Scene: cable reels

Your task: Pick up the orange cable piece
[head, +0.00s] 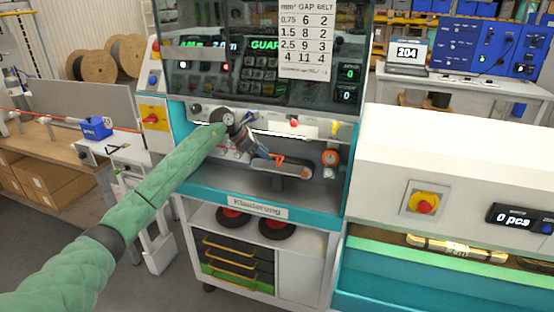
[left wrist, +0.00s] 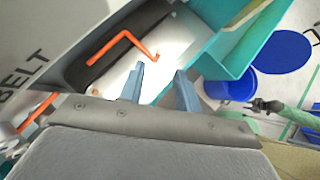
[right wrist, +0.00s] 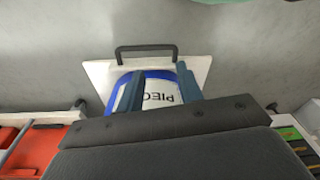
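The orange cable piece (left wrist: 124,36) is a thin bent rod lying over a dark belt and a pale surface in the left wrist view. In the head view a small part of it (head: 279,158) shows at the belt unit inside the machine bay. My left gripper (head: 264,154) is at the bay, close beside it. In the left wrist view the left fingers (left wrist: 161,84) are apart with nothing between them, and the cable's hooked end is just beyond their tips. My right gripper (right wrist: 158,88) is open over a blue-and-white container, outside the head view.
The dark belt unit (head: 282,168) sits on the bay floor, with an orange round part (head: 330,157) to its right. The machine's front panel (head: 270,124) overhangs the bay. A blue bin (left wrist: 230,86) shows in the left wrist view. The lettered container (right wrist: 158,99) is below my right gripper.

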